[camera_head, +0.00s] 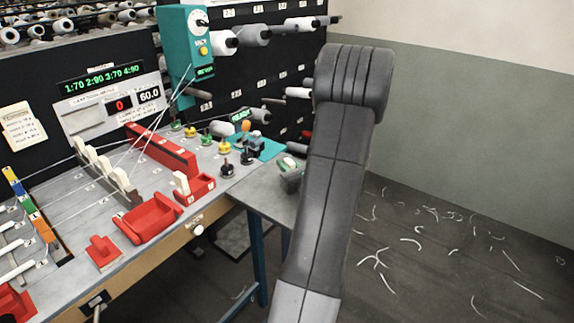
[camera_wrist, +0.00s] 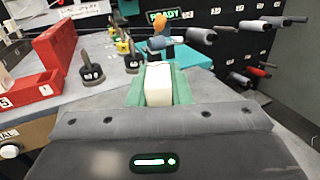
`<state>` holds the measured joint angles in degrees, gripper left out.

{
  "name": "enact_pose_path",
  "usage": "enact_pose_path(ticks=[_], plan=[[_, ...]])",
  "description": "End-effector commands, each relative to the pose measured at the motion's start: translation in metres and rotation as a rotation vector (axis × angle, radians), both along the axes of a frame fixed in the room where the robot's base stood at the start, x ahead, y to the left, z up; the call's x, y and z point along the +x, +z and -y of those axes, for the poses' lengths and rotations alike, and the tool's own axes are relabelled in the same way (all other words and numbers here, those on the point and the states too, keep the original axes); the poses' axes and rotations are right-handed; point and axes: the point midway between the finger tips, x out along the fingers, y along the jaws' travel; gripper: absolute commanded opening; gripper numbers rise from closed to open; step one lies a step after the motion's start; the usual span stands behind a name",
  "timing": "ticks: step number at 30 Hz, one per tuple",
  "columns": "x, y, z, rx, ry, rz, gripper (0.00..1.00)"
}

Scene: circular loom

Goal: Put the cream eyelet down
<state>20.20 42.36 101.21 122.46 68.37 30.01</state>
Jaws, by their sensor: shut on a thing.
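The cream eyelet (camera_wrist: 158,86) is a pale block in the middle of the wrist view. The green fingers of my gripper (camera_wrist: 157,92) are shut on it, one on each side. In the head view my gripper (camera_head: 291,172) is at the right end of the workbench, over the grey side table, largely hidden behind my arm. A small pale patch of the eyelet (camera_head: 289,162) shows there. Whether its underside touches anything is hidden.
A red bin (camera_head: 148,218) and a small red tray (camera_head: 194,188) with a pale block sit on the bench. Black-based weights (camera_head: 226,168) stand left of my gripper. A teal mat (camera_head: 268,150) lies behind. Bobbins (camera_head: 300,92) stick out from the dark rack.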

Motion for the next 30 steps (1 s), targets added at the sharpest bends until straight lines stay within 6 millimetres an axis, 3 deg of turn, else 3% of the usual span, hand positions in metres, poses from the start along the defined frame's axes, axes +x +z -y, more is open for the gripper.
enact_pose_path(ticks=[5, 6, 9, 21, 30], plan=[[0.0, -0.004, 0.0, 0.0, 0.0, 0.0, 0.0], [0.0, -0.004, 0.0, 0.0, 0.0, 0.0, 0.2], [0.0, -0.003, 0.0, 0.0, 0.0, 0.0, 0.39], [0.0, 0.002, 0.0, 0.001, 0.0, -0.001, 0.39], [-0.05, -0.001, 0.032, 0.001, -0.005, -0.001, 0.39]])
